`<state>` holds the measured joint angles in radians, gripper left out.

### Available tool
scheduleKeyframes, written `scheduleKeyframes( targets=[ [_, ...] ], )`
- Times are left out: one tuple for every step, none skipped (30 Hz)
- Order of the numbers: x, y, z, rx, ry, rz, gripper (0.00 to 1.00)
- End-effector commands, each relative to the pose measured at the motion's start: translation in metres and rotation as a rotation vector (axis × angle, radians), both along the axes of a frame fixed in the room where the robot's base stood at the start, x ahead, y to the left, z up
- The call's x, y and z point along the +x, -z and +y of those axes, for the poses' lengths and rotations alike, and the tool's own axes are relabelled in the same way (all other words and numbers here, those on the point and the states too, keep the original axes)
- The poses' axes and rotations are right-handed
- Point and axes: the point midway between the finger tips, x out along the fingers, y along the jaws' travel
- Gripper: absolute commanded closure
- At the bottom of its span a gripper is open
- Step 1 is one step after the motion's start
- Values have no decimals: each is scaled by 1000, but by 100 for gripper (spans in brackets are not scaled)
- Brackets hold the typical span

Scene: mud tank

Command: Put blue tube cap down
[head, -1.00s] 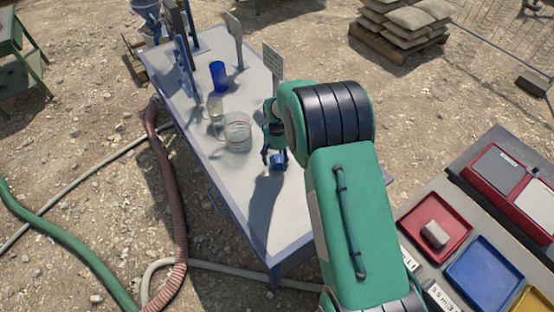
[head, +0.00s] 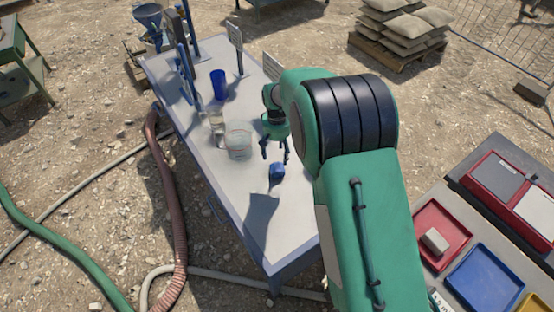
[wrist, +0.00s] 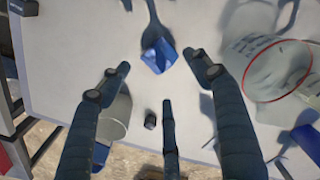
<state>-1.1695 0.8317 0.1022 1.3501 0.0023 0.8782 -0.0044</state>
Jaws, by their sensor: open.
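The blue tube cap (head: 277,172) rests on the pale table top, near the table's right side in the head view. It also shows in the wrist view (wrist: 160,56), just beyond the fingertips. My gripper (head: 275,159) is open above the cap, with its fingers pointing down. In the wrist view the fingers are spread and nothing is held between them; a gap shows between them and the cap.
A clear beaker (head: 238,141) stands close to the left of my gripper, with a smaller glass vessel (head: 217,124) behind it. A blue cup (head: 218,84) and upright stands are farther back. The table's front end (head: 285,232) is clear.

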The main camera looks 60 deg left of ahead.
Motion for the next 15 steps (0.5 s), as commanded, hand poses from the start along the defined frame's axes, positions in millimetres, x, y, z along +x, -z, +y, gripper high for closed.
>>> scheduleKeyframes(
  targets=[
    [0,-8,0,1,0,0,36],
    [0,-10,0,0,0,0,36],
    [0,-14,0,-1,0,0,36],
    [0,-16,0,-1,0,0,36],
    [0,-19,0,-1,0,0,36],
    [0,-21,0,0,0,0,36],
    [0,-22,0,0,0,0,36],
    [0,-23,0,0,0,0,36],
    [0,-24,0,0,0,0,36],
    [0,-25,0,-1,0,0,36],
    [0,-25,0,-1,0,0,36],
    [0,-25,0,-1,0,0,36],
    [0,-25,0,-1,0,0,36],
    [0,-25,0,-1,0,0,36],
    [0,-25,0,-1,0,0,36]
  ],
)
